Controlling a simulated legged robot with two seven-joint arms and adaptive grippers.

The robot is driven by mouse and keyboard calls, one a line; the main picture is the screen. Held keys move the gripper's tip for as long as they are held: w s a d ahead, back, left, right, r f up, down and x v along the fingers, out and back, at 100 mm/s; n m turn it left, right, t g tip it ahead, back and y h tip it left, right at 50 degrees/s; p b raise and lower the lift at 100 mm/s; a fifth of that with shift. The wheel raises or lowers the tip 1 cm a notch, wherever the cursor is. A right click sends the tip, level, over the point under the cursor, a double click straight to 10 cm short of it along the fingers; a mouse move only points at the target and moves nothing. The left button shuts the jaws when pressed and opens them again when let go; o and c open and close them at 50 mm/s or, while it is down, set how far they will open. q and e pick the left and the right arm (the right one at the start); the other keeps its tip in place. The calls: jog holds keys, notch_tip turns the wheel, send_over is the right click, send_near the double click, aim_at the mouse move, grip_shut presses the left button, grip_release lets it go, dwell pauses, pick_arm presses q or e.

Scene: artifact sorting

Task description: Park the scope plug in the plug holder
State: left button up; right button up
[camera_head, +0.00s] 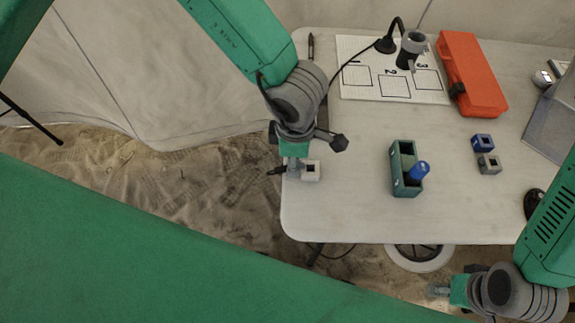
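A grey-white block with a dark square opening (310,170) sits at the table's left edge. My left gripper (286,169) is beside it, over the table edge, with its fingers mostly hidden below the wrist. A small dark piece (277,171) sticks out to the left there; I cannot tell whether it is a plug or a finger part. A black scope (407,57) with a grey top stands at the back, and a dark cable runs from it toward my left wrist. My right gripper (438,291) is low at the right, off the table's front edge, apart from any object; its opening is unclear.
A blue block (482,142) and grey block (489,165) lie to the right. An orange case (473,75) and numbered mat (361,61) are at the back. The front table centre is clear.

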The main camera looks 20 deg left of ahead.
pick_arm(q)
jog(key=f, duration=0.3)
jog(key=shift+d+f, duration=0.15)
jog(key=shift+d, duration=0.1)
jog(key=shift+a, duration=0.5)
jog(key=shift+c, duration=0.5)
jog(key=shift+a, duration=0.1)
grip_shut()
jog(key=shift+d, duration=0.2)
pick_arm(e)
jog(key=shift+f, duration=0.3)
pick_arm(q)
jog(key=shift+d, duration=0.15)
pick_arm(e)
jog(key=shift+d, duration=0.1)
pick_arm(q)
notch_tip(320, 180, up, 10)
jog(key=shift+p, duration=0.7)
pick_arm(e)
jog(key=shift+r, duration=0.85)
